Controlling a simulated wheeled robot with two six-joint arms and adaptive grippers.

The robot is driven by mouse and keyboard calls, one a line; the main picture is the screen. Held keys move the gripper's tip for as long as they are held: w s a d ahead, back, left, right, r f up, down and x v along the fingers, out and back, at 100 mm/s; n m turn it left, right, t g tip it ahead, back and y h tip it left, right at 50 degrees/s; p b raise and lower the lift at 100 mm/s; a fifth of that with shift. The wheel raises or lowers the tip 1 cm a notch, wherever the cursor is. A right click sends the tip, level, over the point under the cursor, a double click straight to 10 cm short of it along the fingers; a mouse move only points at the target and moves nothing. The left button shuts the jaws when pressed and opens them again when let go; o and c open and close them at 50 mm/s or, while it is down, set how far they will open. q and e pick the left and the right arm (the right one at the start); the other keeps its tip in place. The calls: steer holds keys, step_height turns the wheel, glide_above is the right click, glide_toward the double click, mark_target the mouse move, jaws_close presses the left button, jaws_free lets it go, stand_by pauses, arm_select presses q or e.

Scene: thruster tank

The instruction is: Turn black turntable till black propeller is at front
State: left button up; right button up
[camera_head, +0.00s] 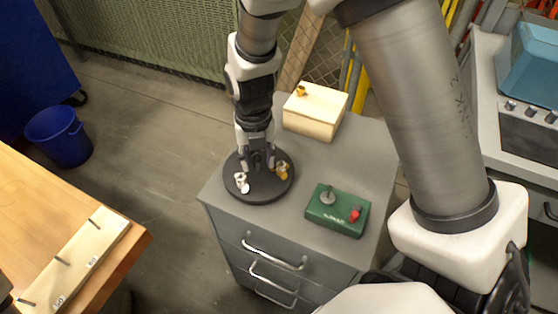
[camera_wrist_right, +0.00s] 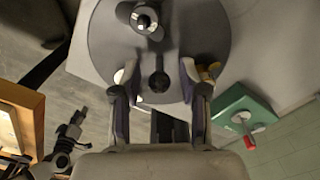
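The black turntable (camera_head: 258,197) lies on the grey cabinet. A white propeller (camera_head: 242,184) is at its front left and a gold propeller (camera_head: 283,172) at its right. In the right wrist view, the black propeller (camera_wrist_right: 124,13) with a silvery hub sits at the top, on the turntable's far side; my arm hides it in the head view. My right gripper (camera_wrist_right: 160,87) is open over the turntable, its fingers apart on either side of the central black knob (camera_wrist_right: 158,82). My left gripper (camera_wrist_right: 72,135) shows small and dark at lower left; its opening is unclear.
A green box (camera_head: 325,219) with a metal knob and a red part is right of the turntable. A wooden box (camera_head: 314,112) stands behind. A wooden table (camera_head: 50,215) is at left, a blue bin (camera_head: 60,140) beyond it. The cabinet's left edge is close to the turntable.

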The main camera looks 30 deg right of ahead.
mark_target(257, 155)
steer(key=shift+r, duration=0.2)
step_height(257, 155, up, 9)
steer(key=p, duration=0.8)
steer(key=shift+f, duration=0.1)
steer(key=shift+w, duration=0.1)
